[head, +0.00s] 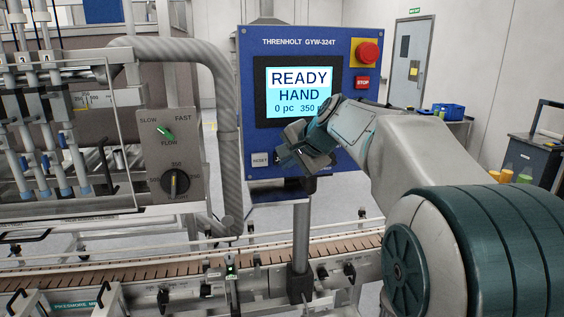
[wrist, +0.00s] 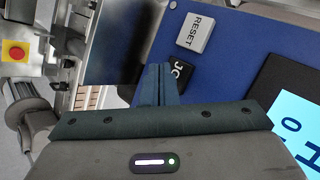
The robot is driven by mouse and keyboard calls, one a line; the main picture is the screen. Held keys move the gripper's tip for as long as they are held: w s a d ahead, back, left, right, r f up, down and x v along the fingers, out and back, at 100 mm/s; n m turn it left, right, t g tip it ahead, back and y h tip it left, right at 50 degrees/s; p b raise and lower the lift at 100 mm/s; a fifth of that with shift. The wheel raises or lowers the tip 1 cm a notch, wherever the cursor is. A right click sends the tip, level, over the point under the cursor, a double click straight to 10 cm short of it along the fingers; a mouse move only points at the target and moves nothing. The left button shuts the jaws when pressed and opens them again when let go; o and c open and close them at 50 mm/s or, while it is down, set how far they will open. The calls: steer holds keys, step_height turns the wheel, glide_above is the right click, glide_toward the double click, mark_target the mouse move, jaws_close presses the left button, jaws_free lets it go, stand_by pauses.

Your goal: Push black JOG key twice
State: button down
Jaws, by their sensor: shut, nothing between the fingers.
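The black JOG key (wrist: 182,68) sits below the white RESET key (wrist: 195,33) on the blue panel in the wrist view. Its lettering is partly cut off by my gripper (wrist: 159,68), whose two blue-grey fingers are together and empty. The fingertips are right beside the JOG key; I cannot tell whether they touch it. In the head view my gripper (head: 283,158) is in front of the panel's lower part, just right of the RESET key (head: 260,159). The JOG key is hidden behind it there.
The panel's screen (head: 292,92) reads READY, HAND, 0 pc and 350, partly covered by my arm. A red STOP key (head: 362,83) and a red mushroom button (head: 367,53) are at upper right. A conveyor (head: 150,272) runs below; a grey FLOW box (head: 170,155) stands left.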

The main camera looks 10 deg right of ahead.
steer(key=shift+s+f+b, duration=0.1)
steer(key=shift+s+b, duration=0.35)
steer(key=shift+s, duration=0.15)
steer(key=s+b, duration=0.1)
steer(key=s, duration=0.2)
steer(key=shift+s, duration=0.4)
steer(key=s+f+n+g+h, duration=0.2)
steer(key=s+f+n, duration=0.3)
steer(key=s+f, duration=0.5)
steer(key=s+f+n+g+h, duration=0.1)
steer(key=s+f+n+g, duration=0.2)
steer(key=s+f+n, duration=0.3)
steer(key=s+f, duration=0.5)
steer(key=s, duration=0.5)
steer(key=shift+a+f+g+h, duration=0.15)
steer(key=shift+a+g+h, duration=0.15)
steer(key=shift+h, duration=0.1)
